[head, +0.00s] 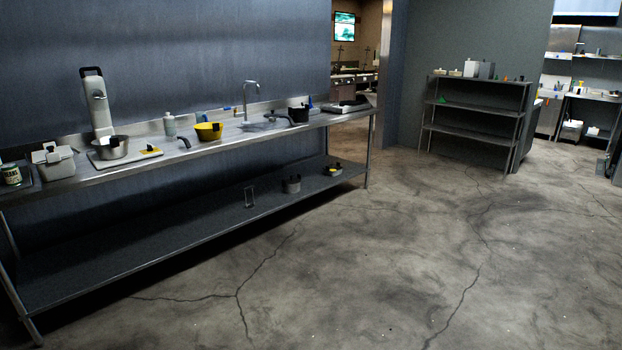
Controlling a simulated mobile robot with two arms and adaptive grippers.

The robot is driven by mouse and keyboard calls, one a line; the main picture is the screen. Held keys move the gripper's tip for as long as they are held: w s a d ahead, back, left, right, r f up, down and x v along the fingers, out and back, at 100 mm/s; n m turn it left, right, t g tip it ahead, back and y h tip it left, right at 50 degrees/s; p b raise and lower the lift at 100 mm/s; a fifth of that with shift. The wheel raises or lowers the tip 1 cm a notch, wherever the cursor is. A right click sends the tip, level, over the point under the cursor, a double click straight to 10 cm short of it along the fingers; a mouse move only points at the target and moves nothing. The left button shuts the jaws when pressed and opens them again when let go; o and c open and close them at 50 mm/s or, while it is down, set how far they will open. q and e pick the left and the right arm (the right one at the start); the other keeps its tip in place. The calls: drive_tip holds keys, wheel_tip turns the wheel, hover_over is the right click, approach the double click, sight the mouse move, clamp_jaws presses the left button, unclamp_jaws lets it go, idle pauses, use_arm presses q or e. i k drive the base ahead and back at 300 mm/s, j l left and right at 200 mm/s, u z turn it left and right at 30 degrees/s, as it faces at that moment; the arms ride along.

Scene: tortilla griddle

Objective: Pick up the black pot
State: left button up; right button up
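A small black pot (299,114) stands on the long steel counter (225,144), near its right end and just right of the faucet. A dark handle-like shape lies just left of the pot; I cannot tell if it belongs to it. A greyish pot (292,184) sits on the counter's lower shelf, below and apart from the black one. Neither of my grippers shows in the head view.
The counter also holds a mixer (97,105) with a metal bowl, a yellow bowl (208,132), a faucet (250,98) and a toaster-like box (54,162). A shelf rack (474,108) stands at the back right. The concrete floor (390,250) before the counter is clear.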

sight(298, 115)
drive_tip(key=i+u, duration=0.1)
drive_tip(key=i, duration=3.4)
